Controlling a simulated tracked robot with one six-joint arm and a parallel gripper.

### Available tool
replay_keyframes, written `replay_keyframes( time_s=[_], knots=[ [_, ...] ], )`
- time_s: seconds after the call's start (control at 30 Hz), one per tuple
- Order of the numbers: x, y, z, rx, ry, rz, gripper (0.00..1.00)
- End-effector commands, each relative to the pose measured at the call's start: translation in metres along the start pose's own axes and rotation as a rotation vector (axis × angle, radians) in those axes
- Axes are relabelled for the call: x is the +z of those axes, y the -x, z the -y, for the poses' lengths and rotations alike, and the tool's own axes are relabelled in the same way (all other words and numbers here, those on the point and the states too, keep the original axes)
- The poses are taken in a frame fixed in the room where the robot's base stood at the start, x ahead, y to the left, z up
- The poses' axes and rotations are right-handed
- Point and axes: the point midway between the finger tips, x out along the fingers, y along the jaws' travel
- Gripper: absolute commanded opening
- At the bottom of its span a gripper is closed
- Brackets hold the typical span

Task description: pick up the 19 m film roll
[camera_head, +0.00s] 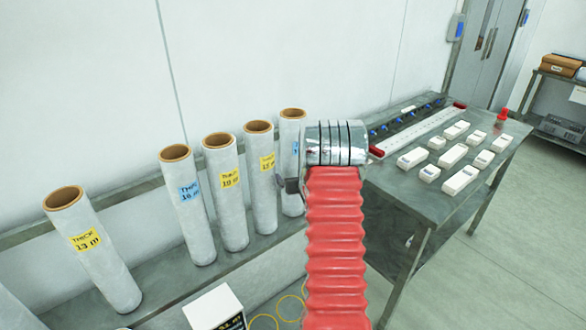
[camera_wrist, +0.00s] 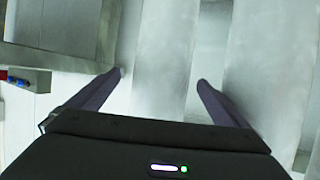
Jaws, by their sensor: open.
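Several upright pale grey film rolls with brown cores stand in a row in the head view. The third from the left (camera_head: 226,205) has a yellow THICK label that seems to read 19 m, though the small print is blurred. My gripper (camera_wrist: 162,78) is open in the wrist view. A pale roll (camera_wrist: 163,50) runs between and beyond its two dark fingers, with no visible grip on it; its label is not in view there, so I cannot tell which roll it is. In the head view my arm hides most of the gripper and part of the rightmost roll (camera_head: 291,135).
The rolls stand on a grey shelf (camera_head: 150,255) against a white wall. A leaning roll labelled THICK 13 m (camera_head: 95,255) is at the left. A metal table (camera_head: 400,195) with white blocks stands at the right. A white box (camera_head: 215,308) is in front, below the shelf.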

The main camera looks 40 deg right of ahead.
Motion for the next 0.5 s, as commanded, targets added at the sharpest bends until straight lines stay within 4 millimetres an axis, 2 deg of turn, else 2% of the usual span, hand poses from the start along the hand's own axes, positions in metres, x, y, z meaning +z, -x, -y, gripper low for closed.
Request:
replay_keyframes(
  time_s=[0.3, 0.5],
  knots=[
    [-0.003, -0.036, 0.003, 0.000, 0.001, 0.000, 0.99],
    [-0.004, -0.048, 0.003, 0.000, 0.000, 0.000, 0.99]
  ],
)
